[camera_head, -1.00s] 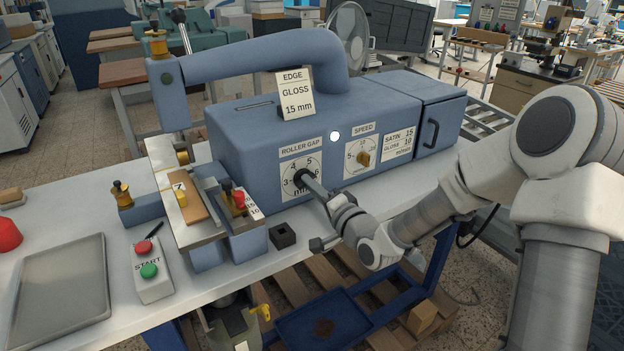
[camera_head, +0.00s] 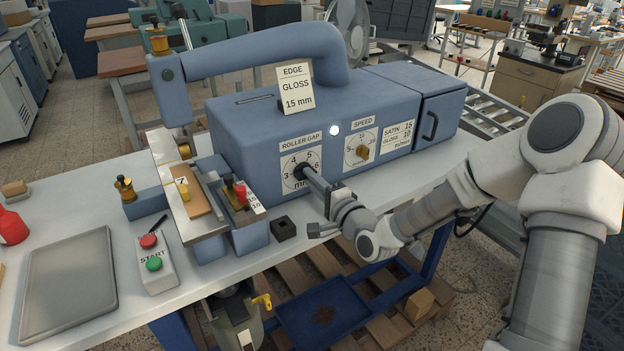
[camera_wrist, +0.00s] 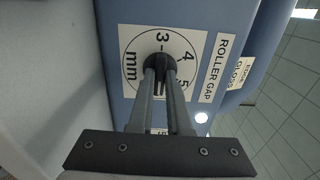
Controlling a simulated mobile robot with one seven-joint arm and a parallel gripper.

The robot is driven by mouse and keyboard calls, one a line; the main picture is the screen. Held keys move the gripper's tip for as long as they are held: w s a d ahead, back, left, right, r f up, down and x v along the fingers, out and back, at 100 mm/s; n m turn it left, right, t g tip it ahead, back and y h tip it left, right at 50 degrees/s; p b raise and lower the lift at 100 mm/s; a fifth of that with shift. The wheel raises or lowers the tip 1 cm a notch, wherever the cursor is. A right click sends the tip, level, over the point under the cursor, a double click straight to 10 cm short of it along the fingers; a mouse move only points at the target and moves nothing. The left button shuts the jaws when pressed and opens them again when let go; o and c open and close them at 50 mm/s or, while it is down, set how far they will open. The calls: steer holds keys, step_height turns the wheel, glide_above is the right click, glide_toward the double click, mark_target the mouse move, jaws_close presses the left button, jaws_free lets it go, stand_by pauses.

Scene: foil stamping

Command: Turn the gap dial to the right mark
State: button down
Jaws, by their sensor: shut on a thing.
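The roller gap dial (camera_head: 313,163) is a white plate on the front of the blue machine, marked 3, 4, 5, 6 and mm. In the wrist view the dial plate (camera_wrist: 133,50) lies sideways, with 3 and 4 clear and 5 partly covered. My gripper (camera_head: 304,173) reaches the dial from the front right. In the wrist view my gripper (camera_wrist: 158,72) is shut on the dark knob (camera_wrist: 156,61) at the plate's centre. The fingers cover much of the knob, so I cannot tell where its pointer stands. A card (camera_head: 296,90) on top reads EDGE GLOSS 15 mm.
A speed dial (camera_head: 361,149) with a brass knob and a SATIN 15, GLOSS 10 mm/s label (camera_head: 398,134) are to the right. A START box (camera_head: 154,256) and grey tray (camera_head: 68,283) lie left. A small black block (camera_head: 283,229) sits below the dial.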

steer(key=shift+r, duration=0.1)
steer(key=c, duration=0.9)
jaws_free()
steer(key=shift+o, duration=0.2)
steer(key=p+v, duration=0.9)
steer(key=v, duration=0.8)
steer(key=shift+s+d, duration=0.15)
